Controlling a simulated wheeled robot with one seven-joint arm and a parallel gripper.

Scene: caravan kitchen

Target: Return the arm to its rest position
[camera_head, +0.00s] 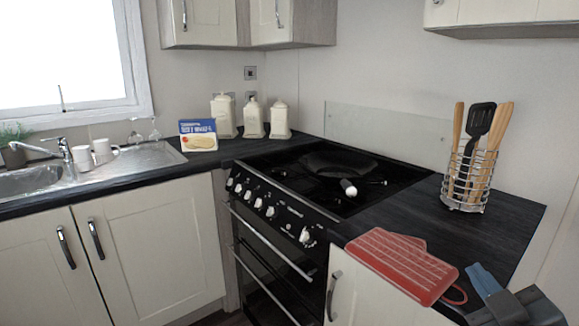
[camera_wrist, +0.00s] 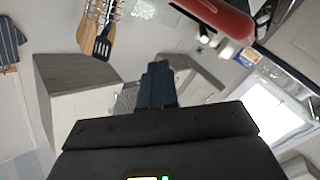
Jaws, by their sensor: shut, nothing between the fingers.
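My gripper (camera_head: 476,272) is at the bottom right of the head view, beside the right end of the red oven mitt on the counter. Its fingers are together and hold nothing. In the wrist view the closed fingers (camera_wrist: 157,72) stick up from the dark gripper body, with no object between them. The wrist view is roughly upside down. Most of my arm is outside the head view.
The red oven mitt (camera_head: 400,265) lies at the counter's front edge, close to my gripper. A wire utensil holder (camera_head: 466,185) stands behind it. The black hob (camera_head: 300,205) with a dark pan (camera_head: 338,164) is to the left. Wall cupboards (camera_head: 500,14) hang above.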

